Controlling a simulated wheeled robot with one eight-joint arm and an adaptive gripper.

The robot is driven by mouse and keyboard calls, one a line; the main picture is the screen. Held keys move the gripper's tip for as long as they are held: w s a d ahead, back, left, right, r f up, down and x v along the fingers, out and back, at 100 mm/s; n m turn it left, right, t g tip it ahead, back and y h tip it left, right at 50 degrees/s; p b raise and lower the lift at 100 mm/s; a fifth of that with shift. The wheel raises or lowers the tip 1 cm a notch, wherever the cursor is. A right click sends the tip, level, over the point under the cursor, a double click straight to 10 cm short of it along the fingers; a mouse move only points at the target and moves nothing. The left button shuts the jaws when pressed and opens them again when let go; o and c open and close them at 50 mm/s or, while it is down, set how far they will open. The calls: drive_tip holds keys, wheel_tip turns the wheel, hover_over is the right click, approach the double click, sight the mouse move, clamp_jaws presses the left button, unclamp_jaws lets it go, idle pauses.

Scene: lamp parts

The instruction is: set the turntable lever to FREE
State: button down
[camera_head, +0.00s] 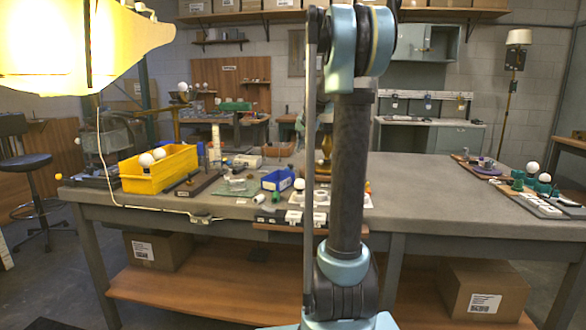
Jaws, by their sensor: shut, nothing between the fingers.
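My gripper is not in view; my own arm stands upright across the middle of the picture and hides part of the workbench (420,190). I cannot make out the turntable lever or a FREE marking. At the right end of the bench, a board carries small parts, including a purplish round piece (486,163); whether this is the turntable, I cannot tell. Small dark blocks with white labels (268,215) sit at the front edge, left of my arm, too small to read.
A yellow bin (160,169) with white bulbs and a blue bin (278,180) stand on the bench's left half. Green fixtures with white balls (544,178) stand at the right edge. A lit lampshade (50,45) hangs upper left. The bench right of my arm is mostly clear.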

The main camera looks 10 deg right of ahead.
drive_tip(key=x, duration=1.3)
